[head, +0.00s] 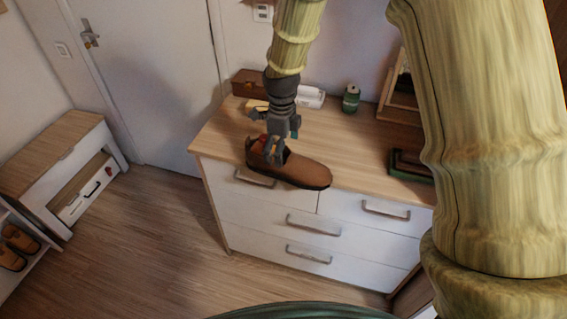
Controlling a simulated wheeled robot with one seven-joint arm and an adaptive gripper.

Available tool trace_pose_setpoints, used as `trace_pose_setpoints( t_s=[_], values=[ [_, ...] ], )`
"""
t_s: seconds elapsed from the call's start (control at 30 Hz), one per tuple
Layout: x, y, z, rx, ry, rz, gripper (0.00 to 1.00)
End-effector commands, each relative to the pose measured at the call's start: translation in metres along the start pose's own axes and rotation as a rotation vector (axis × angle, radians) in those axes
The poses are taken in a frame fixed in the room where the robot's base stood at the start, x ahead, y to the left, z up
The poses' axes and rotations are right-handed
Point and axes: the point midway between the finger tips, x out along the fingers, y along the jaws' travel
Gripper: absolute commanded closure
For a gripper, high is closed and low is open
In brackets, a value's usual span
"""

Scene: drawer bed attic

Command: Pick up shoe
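A brown shoe (302,172) with a dark sole shows at the front edge of the wood-topped dresser (352,172). Its toe points right and overlaps the edge and upper drawer fronts in the picture. I cannot tell whether it rests on the top or is a little above it. My gripper (276,152) points down at the shoe's heel end, with its fingers at the opening. Part of a finger shows in front of the shoe's near side. The shoe hides the rest, so the grip on it is unclear.
Behind my gripper on the dresser stand a brown box (250,83), a white item (311,97) and a green can (351,98). A dark green tray (410,167) lies at the right. A bench (45,155) and shoe rack (22,245) stand left. Floor between is clear.

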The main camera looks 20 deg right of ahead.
Motion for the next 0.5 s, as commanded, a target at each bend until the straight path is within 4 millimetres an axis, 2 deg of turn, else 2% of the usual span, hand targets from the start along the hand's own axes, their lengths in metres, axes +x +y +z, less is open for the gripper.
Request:
trace_pose_setpoints(
  t_s=[0.3,0.5],
  values=[
    [0.031,-0.002,-0.005,-0.001,0.0,0.001,0.0],
    [0.039,-0.002,-0.005,0.0,-0.001,0.0,0.0]
  ],
)
